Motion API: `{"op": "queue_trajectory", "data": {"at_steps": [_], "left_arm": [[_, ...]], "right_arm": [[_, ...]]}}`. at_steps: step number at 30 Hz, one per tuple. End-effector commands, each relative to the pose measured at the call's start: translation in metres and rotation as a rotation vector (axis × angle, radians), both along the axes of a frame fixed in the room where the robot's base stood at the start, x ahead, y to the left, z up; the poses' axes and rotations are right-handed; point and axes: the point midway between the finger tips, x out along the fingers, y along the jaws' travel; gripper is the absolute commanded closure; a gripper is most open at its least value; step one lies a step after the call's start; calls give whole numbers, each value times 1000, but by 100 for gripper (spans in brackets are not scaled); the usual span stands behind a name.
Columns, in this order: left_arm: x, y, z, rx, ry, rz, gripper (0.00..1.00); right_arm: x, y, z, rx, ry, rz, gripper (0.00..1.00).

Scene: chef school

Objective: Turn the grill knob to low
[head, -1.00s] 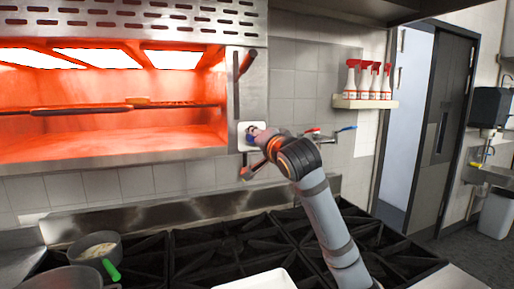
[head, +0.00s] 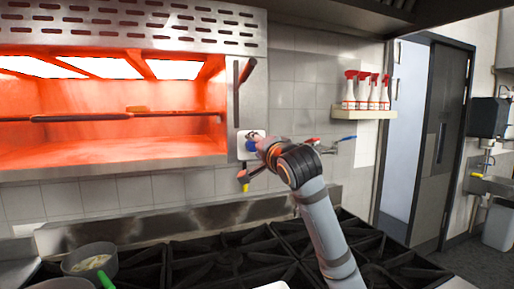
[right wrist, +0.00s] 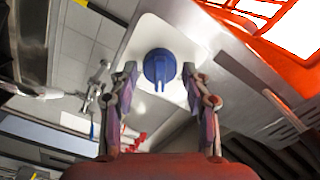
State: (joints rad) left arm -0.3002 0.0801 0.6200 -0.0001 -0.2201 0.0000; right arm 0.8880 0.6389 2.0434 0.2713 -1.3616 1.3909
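The grill knob is a round blue knob (right wrist: 158,66) on a white plate (right wrist: 152,30), seen in the right wrist view. In the head view the plate (head: 241,152) sits on the steel panel right of the glowing grill (head: 120,150), and the knob is partly covered by my gripper. My right gripper (right wrist: 160,74) is open, with one finger on each side of the knob and gaps between the fingers and the knob. In the head view my right gripper (head: 249,162) reaches up to the plate. The knob's setting is hard to read. My left gripper is not in view.
A stove top (head: 225,262) with black grates lies below. A pot (head: 75,268) with a green handle stands at left. A tap (head: 328,146) with red and blue levers is right of my gripper. A shelf (head: 365,113) holds several spray bottles.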

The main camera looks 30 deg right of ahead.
Motion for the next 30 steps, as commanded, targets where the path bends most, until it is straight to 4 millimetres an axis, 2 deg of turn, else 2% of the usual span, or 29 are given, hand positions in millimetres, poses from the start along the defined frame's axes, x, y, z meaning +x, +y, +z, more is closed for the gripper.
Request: {"op": "queue_trajectory", "data": {"at_steps": [11, 21, 30], "left_arm": [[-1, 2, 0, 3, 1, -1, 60], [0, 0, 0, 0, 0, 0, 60], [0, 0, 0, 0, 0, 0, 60]], "right_arm": [[-4, 0, 0, -3, -1, -1, 42], [-60, 12, 1, -8, -1, -5, 42], [-73, 18, -1, -1, 1, 0, 42]]}}
